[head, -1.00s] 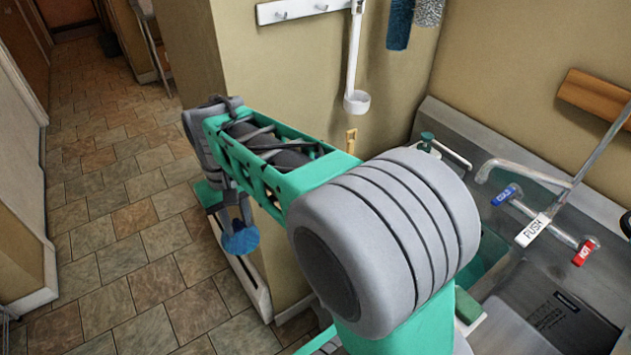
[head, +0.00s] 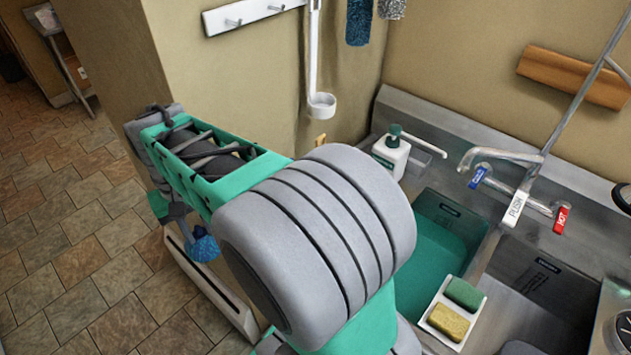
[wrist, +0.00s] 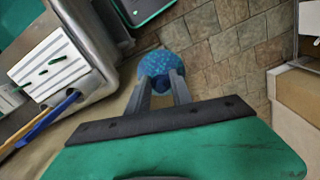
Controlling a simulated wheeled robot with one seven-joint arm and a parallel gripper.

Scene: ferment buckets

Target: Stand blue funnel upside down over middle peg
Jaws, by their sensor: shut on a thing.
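The blue funnel (wrist: 155,62) is held between the two fingers of my gripper (wrist: 161,80) in the wrist view. Its speckled round side faces away from the wrist, and the fingers are shut on its near part.
A sink with green water (head: 440,255) lies at the right, with a soap bottle (head: 391,153) and a sponge tray (head: 433,322). A wall hook rail (head: 255,12) and a white ladle (head: 321,104) hang above. A white slotted rack (wrist: 52,68) shows in the wrist view. Open floor lies left.

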